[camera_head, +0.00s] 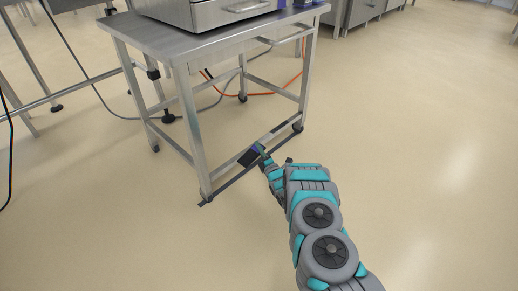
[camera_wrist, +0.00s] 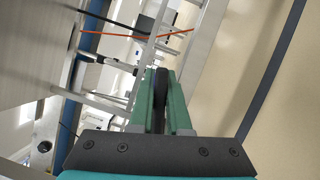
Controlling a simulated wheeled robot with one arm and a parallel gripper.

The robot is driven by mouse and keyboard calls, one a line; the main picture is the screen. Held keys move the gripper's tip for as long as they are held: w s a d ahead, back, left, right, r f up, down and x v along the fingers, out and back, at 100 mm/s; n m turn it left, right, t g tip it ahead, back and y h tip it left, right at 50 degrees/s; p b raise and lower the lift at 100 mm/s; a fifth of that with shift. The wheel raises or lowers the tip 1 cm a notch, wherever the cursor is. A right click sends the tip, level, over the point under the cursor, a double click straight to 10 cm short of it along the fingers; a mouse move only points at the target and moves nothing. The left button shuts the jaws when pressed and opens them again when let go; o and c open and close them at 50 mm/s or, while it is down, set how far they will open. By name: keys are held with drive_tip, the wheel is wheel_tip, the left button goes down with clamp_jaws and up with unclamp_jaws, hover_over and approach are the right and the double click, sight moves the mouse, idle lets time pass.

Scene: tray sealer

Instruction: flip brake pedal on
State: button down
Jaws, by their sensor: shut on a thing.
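The brake pedal (camera_head: 248,157) is a small dark plate low at the front of the steel table, near the floor. My gripper (camera_head: 260,151) reaches it from the right. In the wrist view, the two green fingers of my gripper (camera_wrist: 161,80) are shut on a dark upright piece, which looks like the edge of the pedal (camera_wrist: 158,92). The fingers hide part of the pedal, and its exact tilt is hard to tell.
The steel table (camera_head: 190,48) carries a metal machine (camera_head: 215,12). A dark bar (camera_head: 228,183) runs low along the table's front between its legs. An orange cable (camera_head: 262,94) lies beneath. The floor (camera_head: 420,150) to the right is clear.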

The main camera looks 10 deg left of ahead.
idle(0.4)
drive_tip(key=m, duration=0.1)
drive_tip(key=f+m+p, duration=0.1)
drive_tip(key=shift+w+d+m+g+h, duration=0.2)
drive_tip(key=shift+m+g+h, duration=0.1)
drive_tip(key=shift+h, duration=0.1)
drive_tip(key=shift+w+f+m+g, duration=0.1)
drive_tip(key=shift+f+m+g, duration=0.3)
drive_tip(key=shift+m, duration=0.35)
drive_tip(key=shift+f+m+g, duration=0.3)
drive_tip(key=shift+f+m, duration=0.05)
drive_tip(key=shift+m, duration=0.4)
drive_tip(key=shift+d, duration=0.1)
drive_tip(key=c, duration=0.9)
unclamp_jaws()
drive_tip(key=shift+p+v, duration=0.55)
drive_tip(key=shift+v, duration=3.3)
